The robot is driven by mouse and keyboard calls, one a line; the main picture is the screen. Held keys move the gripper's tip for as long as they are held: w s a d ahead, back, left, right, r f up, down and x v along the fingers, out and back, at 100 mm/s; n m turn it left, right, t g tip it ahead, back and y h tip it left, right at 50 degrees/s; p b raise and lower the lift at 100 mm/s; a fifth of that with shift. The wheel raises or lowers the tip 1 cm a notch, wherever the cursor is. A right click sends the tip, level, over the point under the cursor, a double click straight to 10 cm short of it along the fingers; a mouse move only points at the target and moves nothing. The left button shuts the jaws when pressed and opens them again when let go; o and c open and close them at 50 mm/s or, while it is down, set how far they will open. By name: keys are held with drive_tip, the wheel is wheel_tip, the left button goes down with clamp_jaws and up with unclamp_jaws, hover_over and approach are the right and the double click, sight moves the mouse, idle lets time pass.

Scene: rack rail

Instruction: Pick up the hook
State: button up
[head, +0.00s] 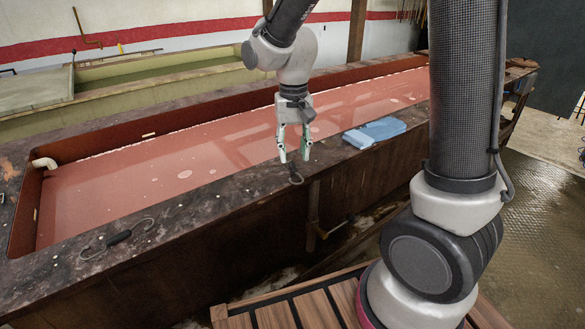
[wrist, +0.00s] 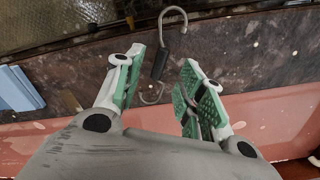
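A hook (wrist: 160,62) with a black grip and curved grey metal ends lies on the dark rim of the tank. In the wrist view it shows between and beyond my fingertips. In the head view this hook (head: 295,178) is small and dark, just below my gripper (head: 293,157). My gripper points down with its green-padded fingers apart, and nothing is held between them. The fingers also show in the wrist view (wrist: 164,65). A second hook-like piece (head: 118,238) with a dark grip and curved ends lies on the rim at the lower left.
The long tank (head: 160,165) holds reddish liquid behind the rim. A folded blue cloth (head: 375,131) lies on the rim to the right, and it shows at left in the wrist view (wrist: 18,88). A white pipe end (head: 44,163) sticks out at the tank's left. Wooden slats (head: 285,315) stand in front.

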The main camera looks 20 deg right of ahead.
sight(293, 165)
drive_tip(key=f, duration=0.4)
drive_tip(key=shift+w, duration=0.25)
clamp_jaws()
